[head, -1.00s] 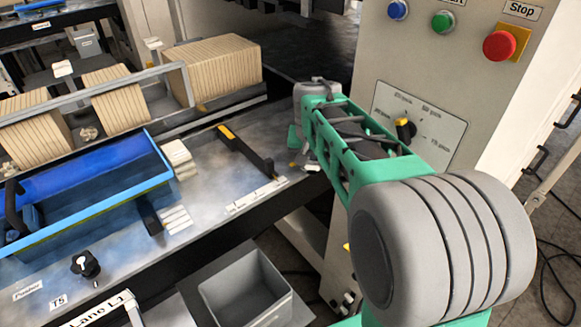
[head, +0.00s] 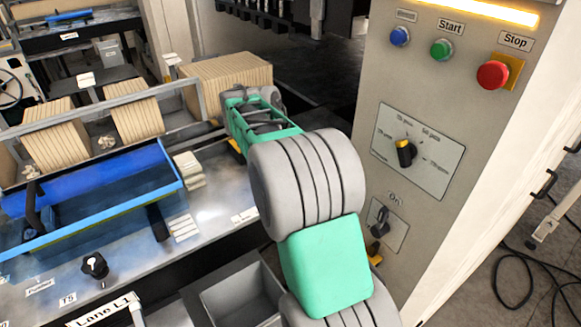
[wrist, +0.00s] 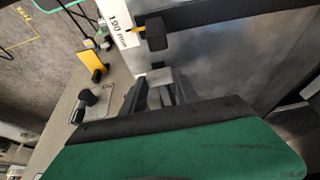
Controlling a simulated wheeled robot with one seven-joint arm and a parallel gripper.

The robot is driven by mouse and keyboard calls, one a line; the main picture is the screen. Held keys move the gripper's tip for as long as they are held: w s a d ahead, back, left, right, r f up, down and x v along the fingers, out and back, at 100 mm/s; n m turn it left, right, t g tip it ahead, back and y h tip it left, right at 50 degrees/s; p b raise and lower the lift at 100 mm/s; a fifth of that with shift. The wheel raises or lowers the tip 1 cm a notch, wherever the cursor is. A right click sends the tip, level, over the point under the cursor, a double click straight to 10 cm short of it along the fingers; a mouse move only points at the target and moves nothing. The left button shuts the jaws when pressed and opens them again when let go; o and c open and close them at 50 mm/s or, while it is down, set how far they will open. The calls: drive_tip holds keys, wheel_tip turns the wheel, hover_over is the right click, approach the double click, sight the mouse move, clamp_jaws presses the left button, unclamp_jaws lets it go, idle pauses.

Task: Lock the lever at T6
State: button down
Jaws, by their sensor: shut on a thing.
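The lever (head: 235,147) is a dark bar with a yellow end on the metal table. In the head view only a little yellow shows under my gripper (head: 236,128), and my arm hides the rest. In the wrist view my gripper (wrist: 160,90) is low over the metal surface, its fingers close together around something. It appears to be the lever, but the hand hides most of the grip. A black block with a yellow pointer (wrist: 155,33) sits beside a "190 mm" label (wrist: 122,22). I cannot read a T6 label or tell the lever's lock state.
A blue tray (head: 172,182) and a black knob (head: 95,265) by the T5 label (head: 67,298) are to the left. Brown stacks (head: 225,78) stand behind. The control cabinet (head: 450,110) is close on the right. A grey bin (head: 240,297) is below the table's front edge.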

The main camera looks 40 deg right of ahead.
drive_tip(key=shift+w, duration=0.15)
idle(0.3)
drive_tip(key=c, duration=0.9)
unclamp_jaws()
drive_tip(key=shift+r, duration=0.1)
drive_tip(key=p+v, duration=0.1)
drive_tip(key=v, duration=0.6)
drive_tip(key=shift+w+a+r, duration=0.1)
drive_tip(key=shift+a+r, duration=0.1)
drive_tip(key=shift+r, duration=0.1)
